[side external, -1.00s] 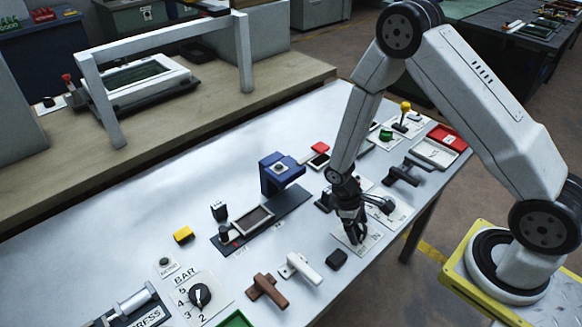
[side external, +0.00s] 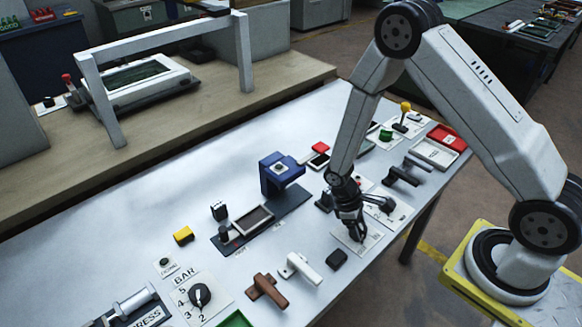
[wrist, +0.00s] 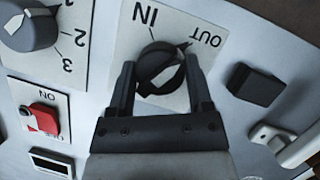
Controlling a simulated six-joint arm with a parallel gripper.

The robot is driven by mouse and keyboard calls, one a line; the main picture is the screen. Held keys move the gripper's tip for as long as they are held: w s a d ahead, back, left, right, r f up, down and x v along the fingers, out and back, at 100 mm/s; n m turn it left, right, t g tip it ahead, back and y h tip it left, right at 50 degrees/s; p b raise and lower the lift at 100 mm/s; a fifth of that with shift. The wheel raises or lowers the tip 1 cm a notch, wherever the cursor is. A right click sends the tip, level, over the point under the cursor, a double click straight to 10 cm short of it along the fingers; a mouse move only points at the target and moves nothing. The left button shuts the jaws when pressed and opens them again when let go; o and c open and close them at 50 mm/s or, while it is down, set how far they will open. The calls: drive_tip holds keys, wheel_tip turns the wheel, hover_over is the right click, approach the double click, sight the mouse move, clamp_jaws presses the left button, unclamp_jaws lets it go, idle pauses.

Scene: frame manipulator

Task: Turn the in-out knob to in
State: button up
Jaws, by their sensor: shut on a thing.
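The in-out knob (wrist: 156,62) is black and round, on a white plate (wrist: 125,30) marked IN and OUT. In the wrist view IN is above the knob and OUT is at its upper right. My gripper (wrist: 160,72) is shut on the knob, with one dark finger on each side. The knob's raised grip lies slanted between the fingers, its upper end toward the right, on the OUT side. Its exact pointer setting is hard to read. In the side external view my gripper (side external: 355,234) is down at the plate (side external: 371,238) and hides most of the knob.
In the wrist view a numbered dial (wrist: 30,28) and a red switch (wrist: 43,118) are left of the plate. A black block (wrist: 256,85) and a white handle (wrist: 285,145) are to the right.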

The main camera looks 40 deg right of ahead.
drive_tip(key=n+h, duration=0.1)
drive_tip(key=n, duration=0.2)
drive_tip(key=n+t+h, duration=0.1)
drive_tip(key=n, duration=0.2)
drive_tip(key=shift+s+a+n+t, duration=0.1)
drive_tip(key=shift+n+t, duration=0.2)
drive_tip(key=n+t, duration=0.1)
drive_tip(key=n, duration=0.2)
drive_tip(key=n+t, duration=0.1)
drive_tip(key=n, duration=0.2)
drive_tip(key=shift+s+h, duration=0.1)
drive_tip(key=shift+h, duration=0.3)
drive_tip(key=shift+n, duration=0.3)
drive_tip(key=o, duration=1.3)
drive_tip(key=shift+r, duration=0.1)
drive_tip(key=shift+v, duration=3.8)
drive_tip(key=shift+s, duration=0.15)
